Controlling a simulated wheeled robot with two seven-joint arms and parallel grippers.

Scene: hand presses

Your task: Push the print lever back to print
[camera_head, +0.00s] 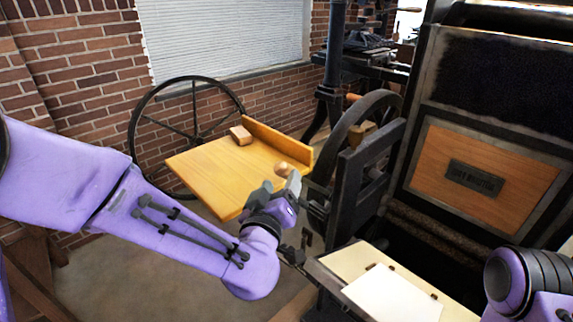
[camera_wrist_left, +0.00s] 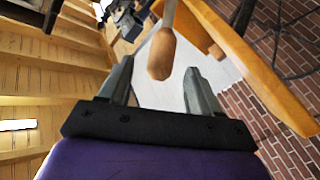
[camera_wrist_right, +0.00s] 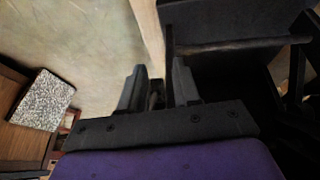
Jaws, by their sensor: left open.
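The print lever's wooden handle (camera_head: 285,168) shows just beyond my left gripper (camera_head: 277,190) in the head view. In the left wrist view the rounded handle (camera_wrist_left: 161,55) hangs on a thin rod, between and ahead of the two fingertips of my left gripper (camera_wrist_left: 157,75). Those fingers are apart, and the handle looks free of them. My right gripper (camera_wrist_right: 158,72) shows in the right wrist view, low beside the dark press frame. A small dark thing shows between its fingers; I cannot tell whether they hold it. In the head view its fingers are hidden.
A slanted wooden board (camera_head: 225,170) with a small block (camera_head: 240,135) lies behind my left gripper. The press's dark side frame (camera_head: 358,185) stands to the right. A white sheet (camera_head: 390,296) lies on the press bed at the front. A spoked wheel (camera_head: 133,140) stands by the brick wall.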

